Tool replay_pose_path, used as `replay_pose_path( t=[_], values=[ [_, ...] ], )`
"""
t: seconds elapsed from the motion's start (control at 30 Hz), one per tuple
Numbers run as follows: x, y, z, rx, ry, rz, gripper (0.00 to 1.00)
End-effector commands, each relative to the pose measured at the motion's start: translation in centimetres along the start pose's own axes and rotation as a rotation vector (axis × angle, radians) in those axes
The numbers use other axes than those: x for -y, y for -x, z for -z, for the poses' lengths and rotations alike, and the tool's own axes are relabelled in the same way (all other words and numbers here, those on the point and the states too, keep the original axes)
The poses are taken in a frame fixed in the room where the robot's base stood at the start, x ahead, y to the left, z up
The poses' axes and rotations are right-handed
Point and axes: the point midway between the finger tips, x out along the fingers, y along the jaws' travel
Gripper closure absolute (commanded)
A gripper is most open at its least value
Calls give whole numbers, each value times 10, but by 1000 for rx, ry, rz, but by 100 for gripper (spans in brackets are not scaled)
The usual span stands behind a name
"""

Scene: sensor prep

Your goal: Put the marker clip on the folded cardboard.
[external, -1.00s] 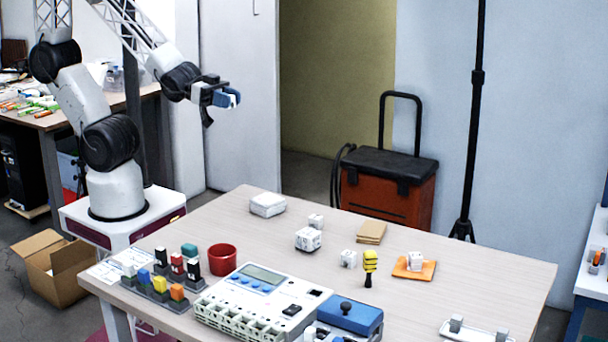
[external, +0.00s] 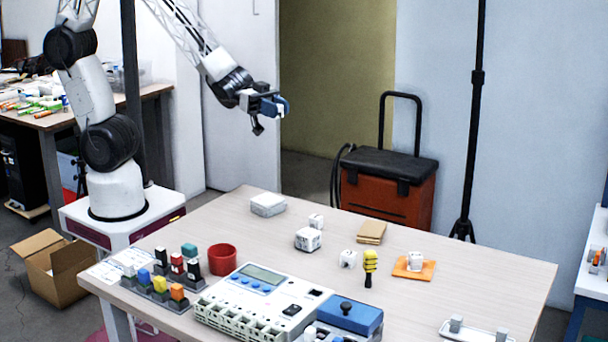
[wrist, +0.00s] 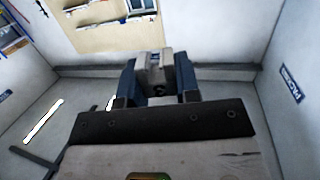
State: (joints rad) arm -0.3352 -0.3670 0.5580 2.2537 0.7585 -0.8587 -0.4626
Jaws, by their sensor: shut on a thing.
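My gripper (external: 281,107) is raised in the air above and behind the table's far left corner, well away from the cardboard. In the wrist view my gripper (wrist: 156,82) is shut on a small light grey block (wrist: 153,68), which seems to be the marker clip. The fingers hide its sides, and in the external view it is too small to make out well. The folded cardboard (external: 371,232) is a flat tan piece lying near the table's far edge, right of the white cubes. Its top looks bare.
White cubes (external: 308,239) and a yellow-black tool (external: 370,266) stand near the cardboard. An orange cloth (external: 427,271) carries another white piece. A red cup (external: 222,260), a block rack (external: 160,296) and a white device (external: 262,300) fill the near left.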

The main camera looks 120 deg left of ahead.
Motion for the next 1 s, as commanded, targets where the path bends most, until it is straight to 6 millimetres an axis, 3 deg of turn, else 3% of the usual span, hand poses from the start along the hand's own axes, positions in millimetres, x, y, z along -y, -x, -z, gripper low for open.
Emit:
replay_pose_path(
  t=[0.57, 1.0],
  values=[
    [51, -55, -34, 2, -20, -138, 92],
    [91, -87, -74, 1, -37, -255, 92]
  ],
)
